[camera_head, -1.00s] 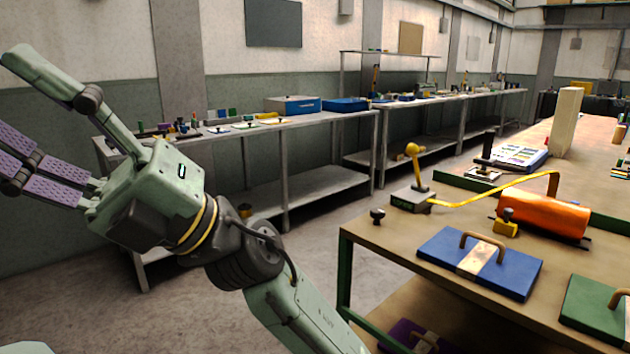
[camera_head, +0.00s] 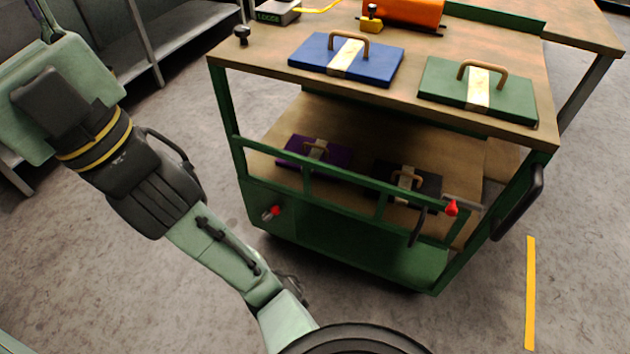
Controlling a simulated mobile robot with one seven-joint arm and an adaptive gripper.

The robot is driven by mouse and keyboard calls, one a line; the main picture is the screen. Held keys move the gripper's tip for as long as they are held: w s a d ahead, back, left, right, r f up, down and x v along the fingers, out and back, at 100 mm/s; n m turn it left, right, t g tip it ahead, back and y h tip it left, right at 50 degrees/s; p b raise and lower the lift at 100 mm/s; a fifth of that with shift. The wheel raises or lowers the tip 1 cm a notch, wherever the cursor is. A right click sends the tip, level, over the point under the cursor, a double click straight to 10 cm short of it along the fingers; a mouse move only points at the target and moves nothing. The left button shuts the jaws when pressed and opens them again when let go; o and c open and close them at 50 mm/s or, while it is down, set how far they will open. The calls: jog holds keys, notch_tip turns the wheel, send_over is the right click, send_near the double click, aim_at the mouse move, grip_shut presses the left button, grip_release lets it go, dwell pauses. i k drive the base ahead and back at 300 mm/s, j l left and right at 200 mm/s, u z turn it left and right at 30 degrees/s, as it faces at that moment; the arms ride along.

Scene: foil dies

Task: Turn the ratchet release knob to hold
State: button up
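A black knob (camera_head: 242,35) stands on the near left corner of the green-framed cart's wooden top. Just behind it is a grey box (camera_head: 277,12), cut by the top edge, whose front lettering appears to read "LOOSE". A yellow strap (camera_head: 322,8) runs from the box toward an orange roll (camera_head: 405,10). A small yellow block (camera_head: 371,20) with a dark knob (camera_head: 372,10) sits at the roll's left end. I cannot tell which knob is the ratchet release. My arm rises along the left side; my gripper is outside the picture, left of the cart.
A blue plate (camera_head: 310,56) and a green plate (camera_head: 440,95), both handled, lie on the cart top. The lower shelf holds a purple plate (camera_head: 296,149) and a dark one (camera_head: 385,193).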

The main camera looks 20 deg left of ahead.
aim_at(242, 32)
jog(key=i+l+u, duration=0.1)
jog(key=i+u, duration=0.4)
jog(key=u, duration=1.1)
